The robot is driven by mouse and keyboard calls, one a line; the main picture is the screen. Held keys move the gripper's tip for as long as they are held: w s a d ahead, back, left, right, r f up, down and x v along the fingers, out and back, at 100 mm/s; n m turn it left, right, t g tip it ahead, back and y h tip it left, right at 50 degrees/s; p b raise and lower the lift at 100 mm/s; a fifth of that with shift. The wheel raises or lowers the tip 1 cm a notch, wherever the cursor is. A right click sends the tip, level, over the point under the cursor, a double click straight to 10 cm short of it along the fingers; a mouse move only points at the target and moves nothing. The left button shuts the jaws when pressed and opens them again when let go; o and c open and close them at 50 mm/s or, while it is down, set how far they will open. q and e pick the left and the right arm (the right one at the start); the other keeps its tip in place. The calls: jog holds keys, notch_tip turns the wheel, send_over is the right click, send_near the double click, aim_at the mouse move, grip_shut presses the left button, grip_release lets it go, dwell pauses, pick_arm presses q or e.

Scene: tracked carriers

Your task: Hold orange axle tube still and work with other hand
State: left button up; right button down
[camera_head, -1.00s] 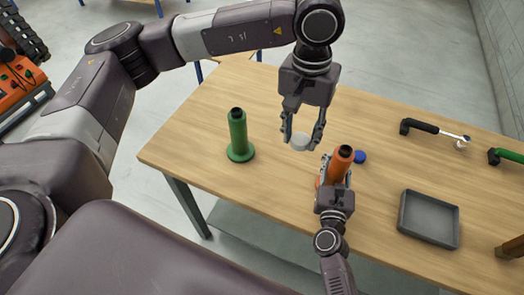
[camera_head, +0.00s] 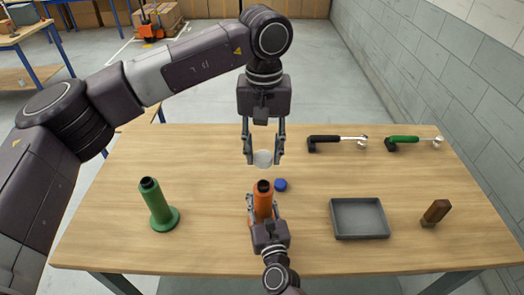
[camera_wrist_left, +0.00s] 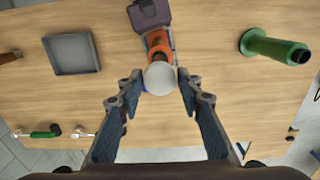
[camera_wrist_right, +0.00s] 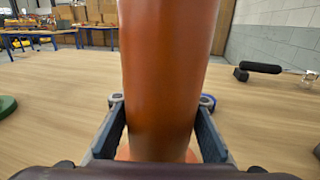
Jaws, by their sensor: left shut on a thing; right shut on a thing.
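The orange axle tube (camera_head: 263,200) stands upright on the table, its dark open end facing up. My right gripper (camera_head: 262,212) is shut around it from the near side; the tube also fills the right wrist view (camera_wrist_right: 168,80). My left gripper (camera_head: 263,150) points down above and just behind the tube. It is shut on a white round cap (camera_head: 263,159), which also shows between its fingertips in the left wrist view (camera_wrist_left: 159,78). The cap is apart from the tube's top in the head view. A blue cap (camera_head: 281,184) lies on the table beside the tube.
A green tube with a flange (camera_head: 157,205) stands at the left. A grey tray (camera_head: 359,218) and a brown block (camera_head: 436,212) are at the right. A black-handled tool (camera_head: 337,142) and a green-handled tool (camera_head: 412,142) lie at the back right.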

pick_arm(q)
send_over(263, 184)
jog(key=shift+f, duration=2.9)
jog(key=shift+f, duration=1.4)
jog(key=o, duration=1.2)
notch_tip(263, 184, up, 12)
